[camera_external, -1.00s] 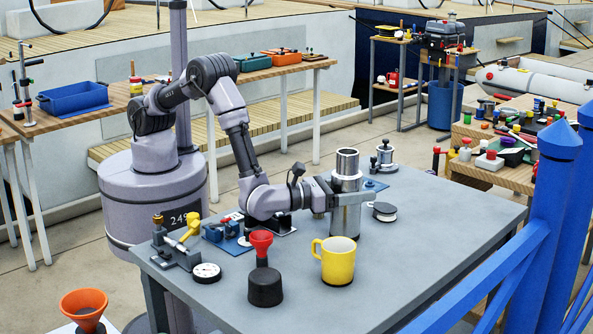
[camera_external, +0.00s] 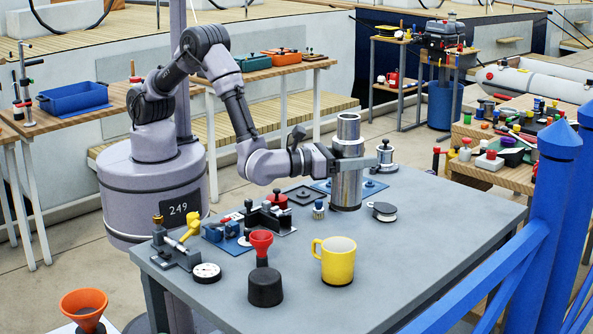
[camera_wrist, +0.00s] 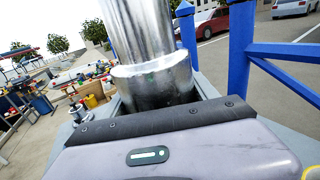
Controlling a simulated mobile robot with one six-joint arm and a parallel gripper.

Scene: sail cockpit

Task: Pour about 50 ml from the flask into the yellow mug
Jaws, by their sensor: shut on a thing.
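The flask (camera_external: 347,190) is a tall, shiny steel cylinder with a narrower top. It is upright, and its base appears to be off the grey table. My gripper (camera_external: 360,162) is shut around its upper middle. In the wrist view the flask (camera_wrist: 150,75) rises from behind the gripper body, which hides its lower part. The yellow mug (camera_external: 338,264) stands upright on the table, in front of and below the flask, with its handle to the left. The inside bottom of the mug is hidden.
A black lidded disc (camera_external: 384,212) and a steel pot (camera_external: 387,156) stand right of the flask. A red funnel on a black base (camera_external: 264,285) is left of the mug. A dial gauge (camera_external: 206,272) and clamps crowd the left side. The front right of the table (camera_external: 430,250) is clear.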

